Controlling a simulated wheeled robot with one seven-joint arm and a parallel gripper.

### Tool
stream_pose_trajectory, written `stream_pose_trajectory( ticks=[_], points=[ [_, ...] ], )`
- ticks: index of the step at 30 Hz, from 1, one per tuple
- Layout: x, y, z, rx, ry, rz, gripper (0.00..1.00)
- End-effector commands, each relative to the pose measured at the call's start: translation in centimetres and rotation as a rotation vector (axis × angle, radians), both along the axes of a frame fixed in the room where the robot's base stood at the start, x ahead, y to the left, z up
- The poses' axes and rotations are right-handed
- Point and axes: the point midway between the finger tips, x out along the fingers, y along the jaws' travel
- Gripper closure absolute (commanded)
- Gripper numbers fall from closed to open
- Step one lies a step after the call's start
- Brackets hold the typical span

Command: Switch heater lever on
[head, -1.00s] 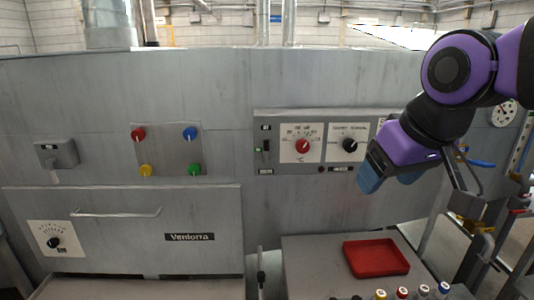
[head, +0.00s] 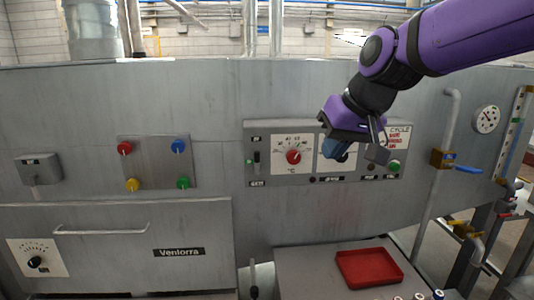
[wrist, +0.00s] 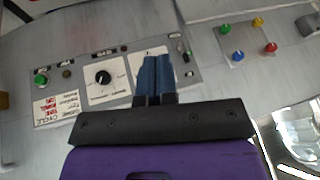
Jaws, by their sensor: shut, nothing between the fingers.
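The grey control panel (head: 320,123) is on the machine's front. At its left end is a small slot switch with a little lever (head: 257,157), which also shows just right of my fingertips in the wrist view (wrist: 186,55). Its position is too small to tell. To its right is a temperature dial with a red knob (head: 293,157). My gripper (head: 331,149) is shut and empty, in front of the panel's right-hand dial, to the right of the lever. In the wrist view its blue fingers (wrist: 155,65) are together and hide the red knob.
A grey box with a pale handle (head: 38,170) is on the far left. Several coloured knobs sit on a plate (head: 155,160) left of the panel. A red tray (head: 370,267) lies on the table below. Pipes with a blue-handled valve (head: 455,165) stand at right.

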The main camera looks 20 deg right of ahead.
Motion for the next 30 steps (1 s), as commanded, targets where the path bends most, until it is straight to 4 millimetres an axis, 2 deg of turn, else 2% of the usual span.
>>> stream_pose_trajectory(
  ticks=[1,9,15,21,30],
  points=[
    [1.6,-0.1,0.0,0.021,0.002,-0.012,1.0],
    [9.5,-0.9,-0.1,0.133,-0.019,-0.085,1.0],
    [14.6,-1.9,-0.8,0.193,-0.036,-0.142,1.0],
    [17.4,-2.7,-1.5,0.224,-0.046,-0.178,1.0],
    [18.1,-2.9,-1.6,0.231,-0.052,-0.187,1.0]
  ],
)
